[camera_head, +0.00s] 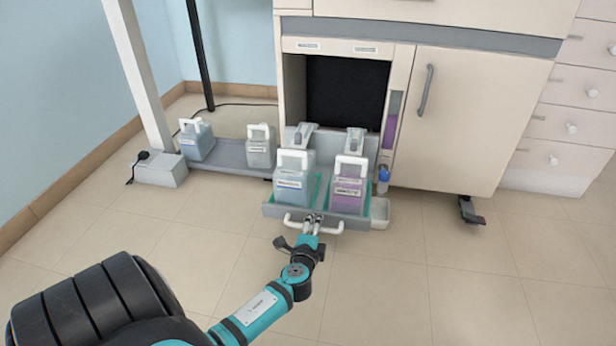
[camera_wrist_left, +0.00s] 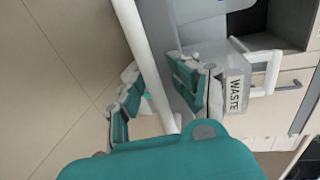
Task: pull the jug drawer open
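The jug drawer (camera_head: 270,209) is a grey tray standing out from the cabinet's lower opening. It holds a blue-grey jug (camera_head: 290,187) and a purple jug (camera_head: 347,192), both upright. Its white bar handle (camera_head: 333,229) runs across the front. My left gripper (camera_head: 313,217) is at the handle. In the left wrist view the handle (camera_wrist_left: 130,25) passes between the spread fingers (camera_wrist_left: 158,82), with a gap visible on the drawer side, so they look open around it. A jug label reading WASTE (camera_wrist_left: 234,94) shows there. My right gripper is not in view.
A low grey platform (camera_head: 226,155) with two more jugs stands to the left of the drawer. A cabinet door (camera_head: 460,120) and white drawers (camera_head: 560,120) are to the right. A black foot (camera_head: 470,211) juts out below the door. The floor in front is clear.

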